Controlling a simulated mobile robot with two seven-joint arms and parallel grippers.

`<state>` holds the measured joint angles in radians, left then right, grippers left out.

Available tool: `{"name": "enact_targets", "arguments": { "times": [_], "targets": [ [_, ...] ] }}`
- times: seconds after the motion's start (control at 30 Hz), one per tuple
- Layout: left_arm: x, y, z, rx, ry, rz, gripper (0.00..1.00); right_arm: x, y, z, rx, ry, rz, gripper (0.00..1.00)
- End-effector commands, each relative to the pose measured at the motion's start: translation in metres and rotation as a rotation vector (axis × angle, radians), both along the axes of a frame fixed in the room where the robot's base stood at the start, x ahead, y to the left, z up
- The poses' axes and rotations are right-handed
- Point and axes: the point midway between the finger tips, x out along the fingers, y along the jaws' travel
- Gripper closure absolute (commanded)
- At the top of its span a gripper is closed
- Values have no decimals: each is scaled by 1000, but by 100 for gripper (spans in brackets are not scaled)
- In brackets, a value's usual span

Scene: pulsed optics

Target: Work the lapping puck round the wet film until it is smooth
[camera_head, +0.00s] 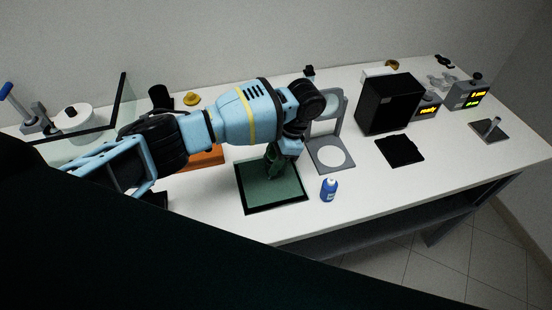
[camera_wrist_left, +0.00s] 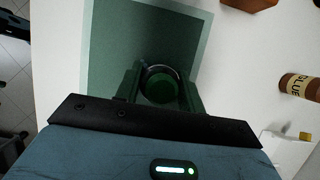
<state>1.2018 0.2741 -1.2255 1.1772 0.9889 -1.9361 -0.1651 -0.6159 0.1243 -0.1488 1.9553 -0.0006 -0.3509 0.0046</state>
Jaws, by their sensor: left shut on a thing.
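The wet film is a green square sheet (camera_head: 288,194) with a dark border, lying on the white table below my left arm. It also fills the upper left of the left wrist view (camera_wrist_left: 105,45), with a paler edge there. My left gripper (camera_head: 275,165) points down over the middle of the sheet. In the left wrist view its two fingers (camera_wrist_left: 162,93) are shut on the lapping puck (camera_wrist_left: 163,84), a dark round piece with a green top. The fingers hide the puck's sides, and I cannot tell whether it touches the film. My right gripper is not in view.
A blue bottle (camera_head: 329,189) stands close to the sheet's right side. A grey stand with a white disc (camera_head: 331,157) is behind it. A black box (camera_head: 389,103) and a black pad (camera_head: 400,151) are further right. An orange block (camera_head: 208,158) lies behind my arm.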

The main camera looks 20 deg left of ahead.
Motion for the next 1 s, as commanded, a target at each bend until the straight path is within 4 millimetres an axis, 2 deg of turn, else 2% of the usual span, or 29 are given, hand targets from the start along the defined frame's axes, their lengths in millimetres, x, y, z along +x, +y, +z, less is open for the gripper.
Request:
{"name": "enact_targets", "arguments": {
  "times": [0.07, 0.27, 0.77, 1.0],
  "targets": [
    [-1, 10, 6, 4, -9, 5, 100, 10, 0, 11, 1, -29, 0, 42],
    [-7, 25, 2, 3, -2, 2, 100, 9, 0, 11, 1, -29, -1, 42],
    [-7, 25, 1, 2, -2, 2, 100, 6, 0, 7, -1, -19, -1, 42],
    [-25, 29, 0, 1, -1, 1, 100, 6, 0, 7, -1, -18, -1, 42]
  ]
}}
